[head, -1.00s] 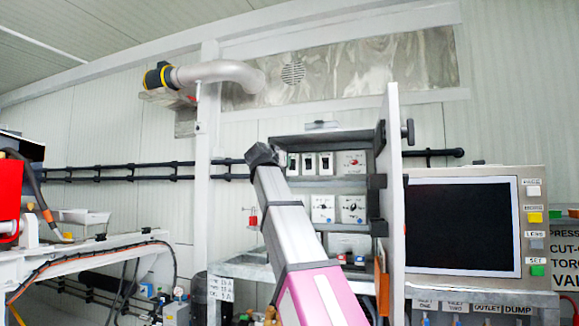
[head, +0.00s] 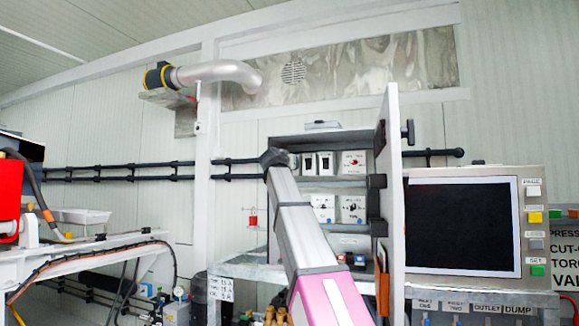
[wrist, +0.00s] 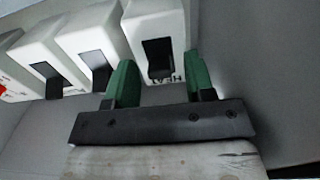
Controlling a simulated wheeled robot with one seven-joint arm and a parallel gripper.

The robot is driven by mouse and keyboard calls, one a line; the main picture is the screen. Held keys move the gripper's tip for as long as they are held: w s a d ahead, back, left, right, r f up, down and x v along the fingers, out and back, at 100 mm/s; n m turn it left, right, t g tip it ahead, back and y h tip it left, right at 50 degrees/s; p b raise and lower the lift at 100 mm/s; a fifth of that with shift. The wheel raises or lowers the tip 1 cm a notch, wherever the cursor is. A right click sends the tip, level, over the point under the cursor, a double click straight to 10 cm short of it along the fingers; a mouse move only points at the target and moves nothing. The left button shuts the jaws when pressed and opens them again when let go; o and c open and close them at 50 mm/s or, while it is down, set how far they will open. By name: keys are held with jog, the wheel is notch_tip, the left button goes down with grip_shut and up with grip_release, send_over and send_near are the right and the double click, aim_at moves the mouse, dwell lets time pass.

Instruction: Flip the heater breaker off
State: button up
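The heater breaker (wrist: 155,22) is a white box with a black switch, at the right end of a row in the wrist view. Part of its label, "HEA", shows upside down below the switch. My gripper (wrist: 160,75) is open, with one green finger to each side of the heater breaker's lower part. I cannot tell whether either finger touches it. Nothing is held between the fingers. In the head view, my arm's dark end covers the left end of the breaker row, and the gripper's fingers are hidden.
Two more white breakers (wrist: 92,50) (wrist: 45,65) stand close by. In the head view, the open cabinet (head: 322,138) has a tall white door (head: 392,200) on its right. A box with a red switch (head: 354,162) sits right of the breakers. A monitor (head: 462,226) stands farther right.

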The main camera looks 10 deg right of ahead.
grip_shut()
jog(key=shift+f+t+h, duration=0.5)
jog(key=shift+t+h, duration=0.2)
jog(key=shift+t, duration=0.5)
jog(key=shift+o, duration=0.3)
grip_release()
jog(key=v, duration=1)
jog(key=shift+s+a, duration=0.15)
jog(key=shift+s, duration=0.15)
jog(key=shift+f, duration=0.1)
